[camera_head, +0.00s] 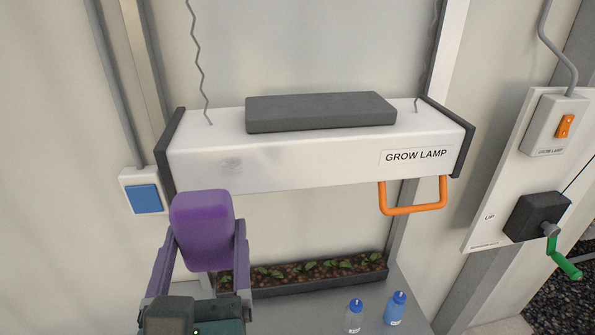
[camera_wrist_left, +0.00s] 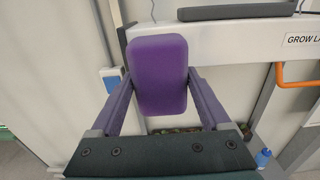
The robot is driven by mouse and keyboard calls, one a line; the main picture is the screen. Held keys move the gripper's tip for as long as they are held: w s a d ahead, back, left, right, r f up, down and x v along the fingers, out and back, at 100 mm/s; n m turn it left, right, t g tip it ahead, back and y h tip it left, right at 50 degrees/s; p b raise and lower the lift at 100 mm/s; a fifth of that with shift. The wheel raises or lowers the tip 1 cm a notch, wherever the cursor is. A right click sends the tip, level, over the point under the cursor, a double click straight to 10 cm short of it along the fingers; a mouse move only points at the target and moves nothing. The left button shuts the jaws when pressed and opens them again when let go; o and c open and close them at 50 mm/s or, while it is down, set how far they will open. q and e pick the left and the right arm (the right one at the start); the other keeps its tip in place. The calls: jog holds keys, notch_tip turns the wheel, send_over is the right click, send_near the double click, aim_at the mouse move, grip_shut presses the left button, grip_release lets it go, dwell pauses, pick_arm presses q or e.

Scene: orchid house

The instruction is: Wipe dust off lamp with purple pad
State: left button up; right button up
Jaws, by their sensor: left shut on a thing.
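The white grow lamp (camera_head: 290,158) hangs on two wavy cords, with dark end caps and a grey block on top. A grey dust smudge (camera_head: 232,165) shows on the left part of its front face. My left gripper (camera_head: 203,240) is shut on the purple pad (camera_head: 203,222) and holds it upright just below the lamp's lower left front. The pad fills the space between the fingers in the left wrist view (camera_wrist_left: 158,75). Whether the pad touches the lamp cannot be told. My right gripper is not in view.
An orange handle (camera_head: 413,210) hangs under the lamp's right side. A planter of seedlings (camera_head: 300,277) and two blue-capped bottles (camera_head: 395,308) stand on the grey bench below. A blue wall switch (camera_head: 145,198) is at left. A panel with a green crank (camera_head: 563,258) is at right.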

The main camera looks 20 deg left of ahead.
aim_at(241, 164)
pick_arm(q)
jog(key=shift+w, duration=0.1)
jog(key=shift+r+x, duration=0.25)
jog(key=shift+x, duration=0.9)
jog(key=shift+r+x, duration=0.3)
jog(key=shift+x, duration=0.85)
jog(key=shift+r+x, duration=0.25)
jog(key=shift+x, duration=0.95)
jog(key=shift+x, duration=1)
jog(key=shift+w+d+f+b, duration=0.1)
jog(key=shift+w+d+b, duration=0.35)
jog(key=shift+d, duration=0.35)
jog(key=shift+w+d+b, duration=0.4)
jog(key=shift+d, duration=0.35)
jog(key=shift+w+d, duration=0.15)
jog(key=shift+d, duration=0.05)
jog(key=shift+w, duration=0.1)
jog(key=shift+a, duration=0.1)
